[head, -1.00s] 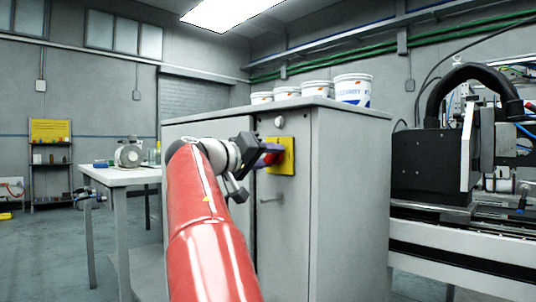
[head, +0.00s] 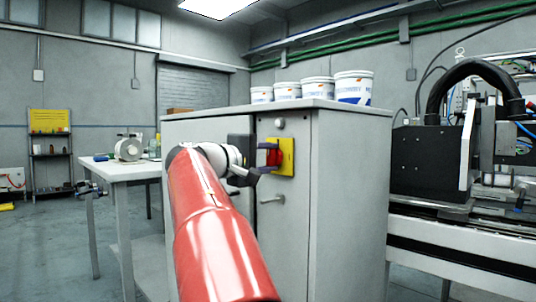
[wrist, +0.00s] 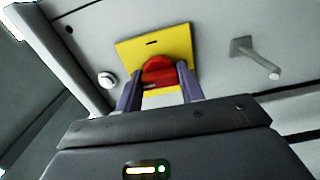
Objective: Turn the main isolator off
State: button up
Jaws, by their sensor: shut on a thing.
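The main isolator is a red rotary knob (head: 273,157) on a yellow plate (head: 287,158), fixed to the grey cabinet's front. In the wrist view the red knob (wrist: 158,71) sits between my two fingers, in front of the yellow plate (wrist: 138,49). My gripper (head: 265,158) is at the knob, with one finger above and one below it in the head view. My gripper (wrist: 160,85) is shut on the knob. The fingers hide the knob's sides, so its exact angle is hard to tell.
The grey cabinet (head: 345,200) has a handle (head: 272,199) below the plate and a round fitting (head: 279,123) above it. Several white tubs (head: 353,87) stand on top. A white table (head: 115,170) is at left, a machine (head: 430,160) at right.

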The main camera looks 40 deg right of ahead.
jog(key=shift+n, duration=0.4)
jog(key=o, duration=1)
jog(key=a, duration=0.8)
jog(key=shift+s, duration=0.25)
